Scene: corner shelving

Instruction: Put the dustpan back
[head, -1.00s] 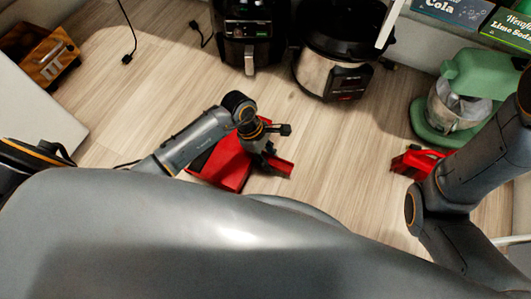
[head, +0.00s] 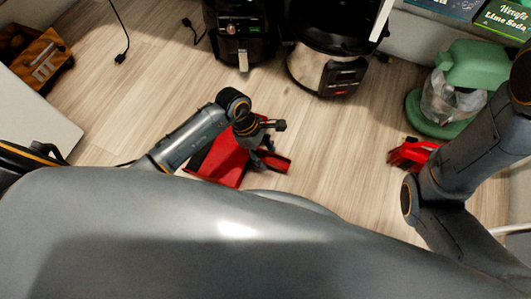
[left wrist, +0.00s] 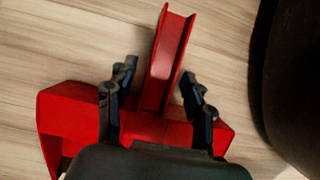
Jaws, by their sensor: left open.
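The red dustpan (head: 213,169) lies on the wooden floor in the head view, partly hidden by my left arm. Its channel-shaped handle (head: 281,164) points right. My left gripper (head: 264,157) is low over the dustpan near the base of the handle. In the left wrist view, the dustpan (left wrist: 75,120) spreads across the lower part and its handle (left wrist: 163,62) points up. The open fingers of my left gripper (left wrist: 157,82) stand on either side of the handle, with gaps showing. My right gripper is out of view.
A black appliance (head: 241,30) and a round cooker (head: 327,65) stand at the back. A green mixer (head: 465,65) stands right, with a red object (head: 408,154) near it, partly behind my right arm. Mid-floor is clear.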

